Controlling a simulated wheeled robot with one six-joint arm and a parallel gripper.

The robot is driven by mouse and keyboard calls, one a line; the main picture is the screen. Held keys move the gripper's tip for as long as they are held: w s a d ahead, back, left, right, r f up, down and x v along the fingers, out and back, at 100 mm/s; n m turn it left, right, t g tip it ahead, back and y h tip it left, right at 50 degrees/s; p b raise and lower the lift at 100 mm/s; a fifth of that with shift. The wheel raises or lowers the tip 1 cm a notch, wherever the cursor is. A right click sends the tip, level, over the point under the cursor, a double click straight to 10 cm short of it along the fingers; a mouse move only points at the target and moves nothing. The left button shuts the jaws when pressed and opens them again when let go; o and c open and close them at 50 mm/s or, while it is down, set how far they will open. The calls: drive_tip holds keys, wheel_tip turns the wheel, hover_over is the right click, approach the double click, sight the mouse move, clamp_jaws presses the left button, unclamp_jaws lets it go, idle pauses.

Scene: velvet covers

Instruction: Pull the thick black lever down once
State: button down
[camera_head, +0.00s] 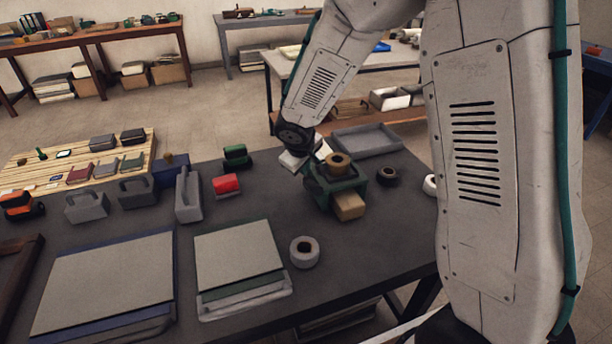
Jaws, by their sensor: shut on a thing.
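A dark green device (322,190) stands on the dark grey table, with a brass-coloured round part (339,160) on top and a tan block (349,206) sticking out at its front. My gripper (297,160) is at the device's upper left, at the end of my arm reaching down from above. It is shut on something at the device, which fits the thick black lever. The fingertips and the lever are too small and too hidden by my gripper to make out clearly, so I cannot tell the lever's angle.
Dark and white rolls (387,176) lie right of the device, and a grey tray (366,142) behind it. A red block (226,184) and a grey holder (188,196) stand to the left. A grey roll (304,252) and flat pads (238,256) lie in front.

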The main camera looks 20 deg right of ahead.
sight(309, 179)
drive_tip(key=shift+s+d+f, duration=0.2)
drive_tip(key=shift+s+f, duration=0.3)
drive_tip(key=shift+f, duration=0.15)
drive_tip(key=shift+s+d+f, duration=0.15)
drive_tip(key=shift+s+f, duration=0.35)
drive_tip(key=shift+f, duration=0.1)
drive_tip(key=shift+w+r, duration=0.15)
drive_tip(key=shift+w+d+r, duration=0.15)
drive_tip(key=shift+d+r, duration=0.05)
idle(0.3)
drive_tip(key=shift+r, duration=0.1)
drive_tip(key=shift+w+r, duration=0.25)
drive_tip(key=r, duration=0.1)
drive_tip(key=w+r, duration=0.2)
drive_tip(key=r, duration=0.1)
drive_tip(key=shift+a, duration=0.1)
drive_tip(key=shift+r, duration=0.1)
idle(0.6)
